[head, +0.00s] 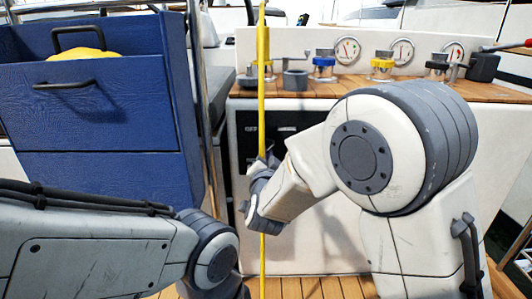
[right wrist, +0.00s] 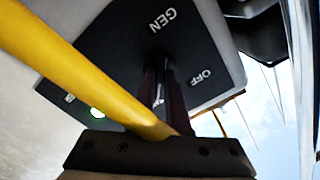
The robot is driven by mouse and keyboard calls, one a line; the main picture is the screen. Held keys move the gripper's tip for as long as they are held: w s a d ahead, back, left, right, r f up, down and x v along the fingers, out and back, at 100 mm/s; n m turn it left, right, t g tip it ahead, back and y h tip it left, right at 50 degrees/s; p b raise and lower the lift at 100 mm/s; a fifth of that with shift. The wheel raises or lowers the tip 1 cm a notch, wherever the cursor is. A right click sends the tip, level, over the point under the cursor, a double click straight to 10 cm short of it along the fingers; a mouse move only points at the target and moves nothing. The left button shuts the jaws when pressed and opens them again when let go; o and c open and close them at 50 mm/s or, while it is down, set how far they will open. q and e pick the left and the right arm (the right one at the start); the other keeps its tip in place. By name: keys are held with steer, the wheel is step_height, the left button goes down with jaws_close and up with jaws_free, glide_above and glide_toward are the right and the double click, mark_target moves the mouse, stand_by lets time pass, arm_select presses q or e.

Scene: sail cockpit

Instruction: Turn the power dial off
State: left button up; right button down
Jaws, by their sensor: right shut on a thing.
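The dark power panel (right wrist: 115,50) fills much of the right wrist view. It has the labels GEN and OFF, another label partly behind the yellow pole, and a lit green lamp (right wrist: 97,113). My right gripper (right wrist: 160,72) reaches the panel's middle and is shut on the dial (right wrist: 158,95), which is mostly hidden between the dark fingers. I cannot tell which label the dial points to. In the head view, the panel (head: 250,125) is on the white cabinet front, partly behind my right gripper (head: 262,165). My left forearm shows at lower left; its gripper is out of view.
A thin yellow pole (head: 261,90) stands upright in front of the panel, very close to my right gripper. Blue drawers (head: 100,120) and a metal rail stand left. Winches, gauges and a cup holder (head: 295,80) line the wooden ledge (head: 330,88) above.

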steer(key=shift+n+p, duration=7.05)
steer(key=shift+n, duration=1.55)
steer(key=shift+a, duration=0.1)
steer(key=c, duration=0.9)
jaws_free()
steer(key=s+p, duration=0.2)
steer(key=s, duration=0.8)
steer(key=shift+s+p, duration=0.3)
